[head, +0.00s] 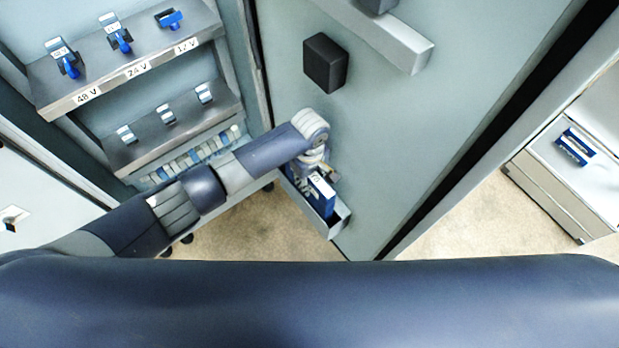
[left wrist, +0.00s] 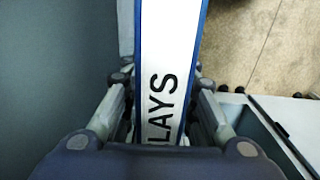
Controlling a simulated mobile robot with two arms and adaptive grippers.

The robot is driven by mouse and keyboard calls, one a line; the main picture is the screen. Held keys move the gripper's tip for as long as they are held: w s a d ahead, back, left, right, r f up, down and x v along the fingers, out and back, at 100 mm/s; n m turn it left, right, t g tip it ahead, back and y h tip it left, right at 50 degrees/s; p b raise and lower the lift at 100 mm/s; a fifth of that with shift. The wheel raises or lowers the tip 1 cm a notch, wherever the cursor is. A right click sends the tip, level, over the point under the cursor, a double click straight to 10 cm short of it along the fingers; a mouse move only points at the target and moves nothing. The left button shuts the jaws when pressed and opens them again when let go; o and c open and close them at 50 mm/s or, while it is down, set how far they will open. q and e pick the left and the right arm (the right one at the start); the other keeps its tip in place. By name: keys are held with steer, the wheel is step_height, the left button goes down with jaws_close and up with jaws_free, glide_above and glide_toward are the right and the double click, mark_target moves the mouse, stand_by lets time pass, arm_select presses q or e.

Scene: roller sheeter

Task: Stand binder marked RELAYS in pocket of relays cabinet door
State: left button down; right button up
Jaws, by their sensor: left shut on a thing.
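The binder (head: 321,196) is blue with a white spine label. In the left wrist view the binder (left wrist: 168,70) shows the letters "LAYS"; the rest of the word is hidden. My left gripper (head: 316,170) is shut on it, with a finger on each side in the left wrist view (left wrist: 163,98). The door pocket (head: 340,221) is a grey open-topped tray low on the cabinet door (head: 420,130). The binder stands roughly upright at the pocket, its lower part behind the pocket's rim in the head view. I cannot tell whether it touches the bottom. My right gripper is not in view.
A cabinet with shelves (head: 60,103) marked 48 V, 24 V and 12 V stands left of the door. A black block (head: 325,62) and a grey bar (head: 400,45) stick out from the door above the pocket. A blue item (head: 575,146) lies on a white surface at right.

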arm_select(q)
steer(key=shift+f+b, duration=0.7)
steer(key=shift+f, duration=0.55)
steer(key=c, duration=1.2)
jaws_free()
step_height(320, 180, up, 12)
steer(key=shift+s, duration=0.1)
